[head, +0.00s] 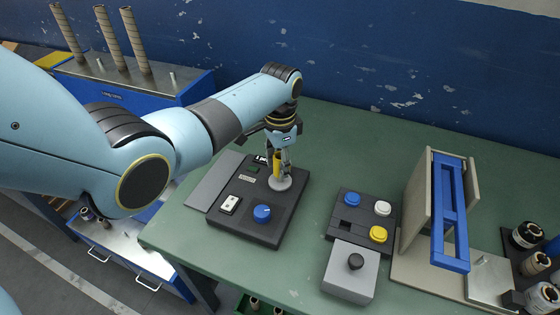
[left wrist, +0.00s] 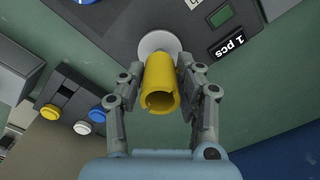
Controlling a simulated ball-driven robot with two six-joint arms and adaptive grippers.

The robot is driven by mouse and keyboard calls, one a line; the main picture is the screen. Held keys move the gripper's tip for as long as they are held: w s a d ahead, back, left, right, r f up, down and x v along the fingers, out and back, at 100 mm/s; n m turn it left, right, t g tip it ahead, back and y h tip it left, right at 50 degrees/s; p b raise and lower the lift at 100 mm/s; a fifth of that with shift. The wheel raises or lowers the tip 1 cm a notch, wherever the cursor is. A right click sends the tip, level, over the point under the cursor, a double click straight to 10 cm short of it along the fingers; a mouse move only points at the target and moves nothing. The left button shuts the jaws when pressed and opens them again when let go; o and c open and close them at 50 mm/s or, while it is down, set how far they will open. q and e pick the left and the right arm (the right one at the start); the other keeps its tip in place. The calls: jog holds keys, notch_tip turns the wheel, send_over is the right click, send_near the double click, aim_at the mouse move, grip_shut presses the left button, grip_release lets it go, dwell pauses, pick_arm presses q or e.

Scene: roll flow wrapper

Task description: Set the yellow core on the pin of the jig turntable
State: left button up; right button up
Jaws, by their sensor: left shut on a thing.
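The yellow core (head: 277,163) is a short hollow tube held upright between the fingers of my left gripper (head: 281,160). In the left wrist view the core (left wrist: 160,86) sits between both fingers of the gripper (left wrist: 160,75), with its open end toward the camera. The jig turntable's pale round disc (head: 281,184) lies directly below the core on the dark control box (head: 272,232). The disc also shows behind the core in the left wrist view (left wrist: 157,41). The pin is hidden, and I cannot tell whether the core touches the disc. My right gripper is not in view.
The box carries a blue knob (head: 262,213) and a white switch (head: 230,204). To the right are a button box (head: 347,231), a grey block with a black knob (head: 350,271) and a blue-framed stand (head: 447,210). Green table (head: 330,130) is bare behind them.

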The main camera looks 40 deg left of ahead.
pick_arm(q)
jog(key=shift+f, duration=0.3)
dwell(0.4)
jog(key=shift+f+b, duration=0.7)
jog(key=shift+f, duration=0.2)
jog(key=shift+f, duration=0.1)
dwell(0.3)
jog(key=o, duration=1.4)
jog(key=shift+o, duration=0.2)
notch_tip(320, 180, up, 6)
jog(key=p, duration=0.6)
jog(key=shift+r+p, duration=1.05)
jog(key=shift+p, duration=0.05)
